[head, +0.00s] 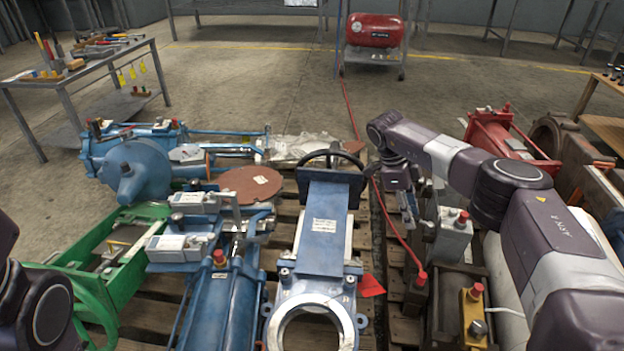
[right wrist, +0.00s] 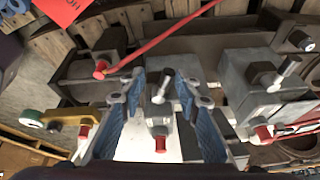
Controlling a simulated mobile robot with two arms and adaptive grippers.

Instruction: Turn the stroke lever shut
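My right gripper (head: 408,205) is above the equipment on the right of the pallet in the head view. In the right wrist view its two blue-padded fingers (right wrist: 160,78) are open. A short metal lever with a dark tip (right wrist: 161,88) shows between them, with visible space on both sides. It rises from a grey valve block (right wrist: 158,115) with a red cap (right wrist: 160,144). A second, similar lever (right wrist: 287,70) stands on another grey block to the right. I cannot tell from the frames which one is the stroke lever. My left gripper is out of view.
A red hose (head: 397,235) runs across the pallet to a red-capped fitting (head: 421,278). A blue gate valve (head: 325,222) with a black handwheel stands left of the right arm. A red tag (head: 371,286) lies beside it. Blue cylinders (head: 222,305) and a green frame (head: 100,240) crowd the left.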

